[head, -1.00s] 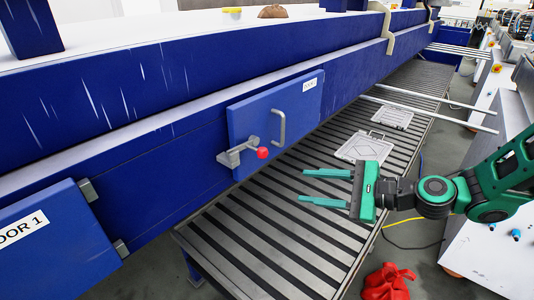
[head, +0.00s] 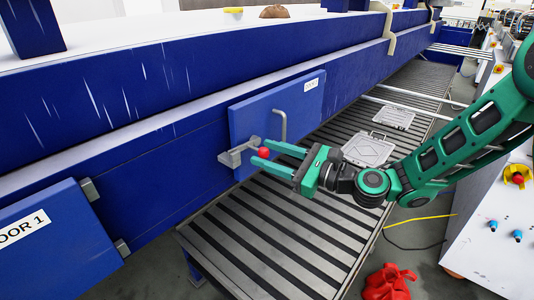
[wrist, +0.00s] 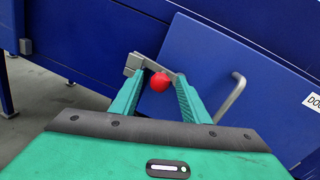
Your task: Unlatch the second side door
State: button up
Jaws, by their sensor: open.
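The second side door (head: 295,107) is a blue panel on the long blue machine and looks closed. It carries a vertical grey handle (head: 280,126) and, left of it, a metal latch (head: 237,153) with a red ball knob (head: 264,153). My gripper (head: 266,155) is open, its two green fingers reaching toward the knob. In the wrist view the red knob (wrist: 159,82) shows between the two fingertips (wrist: 158,88), and the latch arm (wrist: 140,66) runs behind them. I cannot tell whether the fingers touch the knob. The handle (wrist: 230,98) is to the right of the fingers.
Door 1 (head: 50,245) stands at the lower left with hinges at its right edge. A slatted conveyor (head: 270,240) runs below the machine, with grey plates (head: 368,149) on it. A red bag (head: 390,283) lies on the floor. A white cabinet (head: 490,245) stands right.

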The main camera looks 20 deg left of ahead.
jog(key=shift+x, duration=0.8)
jog(key=shift+d, duration=0.1)
jog(key=shift+c, duration=0.7)
